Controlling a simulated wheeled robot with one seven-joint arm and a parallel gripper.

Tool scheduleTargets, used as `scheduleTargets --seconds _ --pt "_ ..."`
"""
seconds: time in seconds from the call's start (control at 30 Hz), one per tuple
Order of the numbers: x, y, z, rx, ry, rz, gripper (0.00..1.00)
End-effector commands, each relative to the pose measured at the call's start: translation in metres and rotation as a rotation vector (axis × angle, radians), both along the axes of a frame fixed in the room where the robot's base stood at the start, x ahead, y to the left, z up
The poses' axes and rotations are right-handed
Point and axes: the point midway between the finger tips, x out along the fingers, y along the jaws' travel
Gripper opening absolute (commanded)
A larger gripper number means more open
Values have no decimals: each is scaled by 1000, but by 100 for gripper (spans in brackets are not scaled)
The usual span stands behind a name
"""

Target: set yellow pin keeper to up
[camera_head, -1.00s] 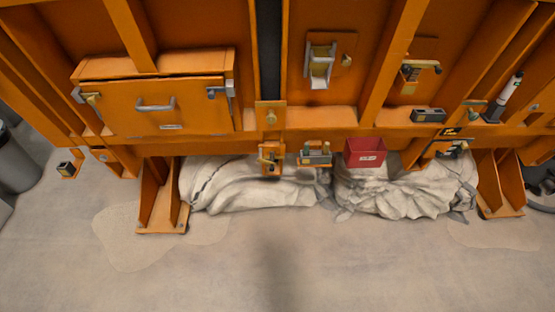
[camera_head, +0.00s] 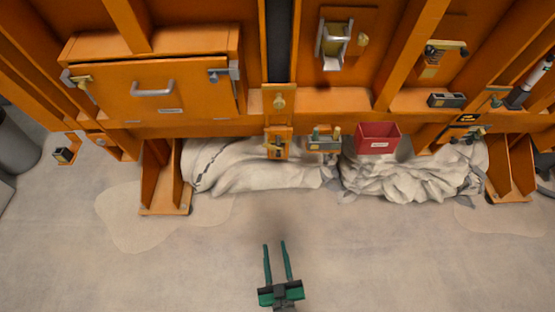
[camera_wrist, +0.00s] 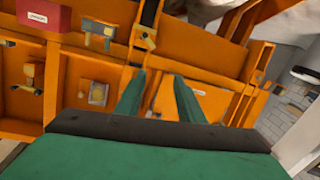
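A small yellow latch piece (camera_head: 82,82) sits at the upper left corner of the orange hatch (camera_head: 190,104), beside a grey bracket; it looks like the yellow pin keeper. It appears roughly sideways, but it is too small to read its position surely. A similar blue-grey piece (camera_head: 218,76) sits at the hatch's right corner. My gripper (camera_head: 274,244) has green fingers, apart and empty, over the floor in front of the frame. In the wrist view my gripper (camera_wrist: 159,77) points toward the orange structure, its fingers apart with nothing between them. I cannot make out the yellow piece there.
A red bin (camera_head: 377,139), a small holder with pegs (camera_head: 324,141) and an orange latch block (camera_head: 278,146) hang along the lower beam. A yellow-handled bracket (camera_head: 445,48) is at upper right. Pale sacks (camera_head: 235,170) lie below. The floor in front is clear.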

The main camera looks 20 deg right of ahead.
Motion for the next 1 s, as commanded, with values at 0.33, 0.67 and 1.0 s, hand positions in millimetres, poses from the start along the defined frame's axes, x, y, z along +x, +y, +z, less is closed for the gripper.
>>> scheduleTargets --seconds 0.33,0.67,1.0 --pt "140 -49 -30 -35 -62 -149 35" --pt "248 -74 -38 -13 -55 -279 35" --pt "283 -81 -38 -2 -43 -310 35"
